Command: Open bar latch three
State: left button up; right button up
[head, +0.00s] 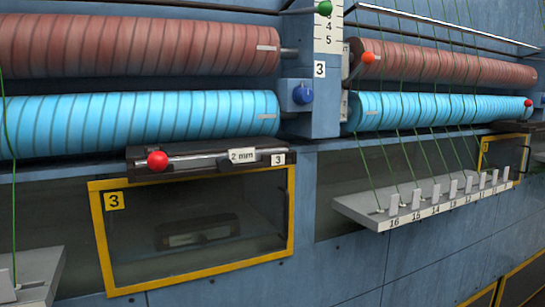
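A dark bar assembly (208,157) with a silver rod runs along the top of a yellow-framed window (195,222) in the head view. A red ball knob (157,161) sits at its left end. A white "2 mm" label (242,156) and a white "3" label (278,159) are on its right part. The window's yellow plate (114,201) also reads "3". The window looks closed, and a dim dark object shows behind its glass. I cannot tell from this view whether the bar is latched. Neither of my grippers is in view.
A brown roller (140,46) and a blue roller (140,120) lie above the bar. A blue post with a "3" plate (320,69) and a blue knob (303,94) stands to the right. A grey numbered shelf (425,208) with green strings juts out at right.

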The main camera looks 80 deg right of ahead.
aim_at(158, 161)
jog(key=z, duration=2.25)
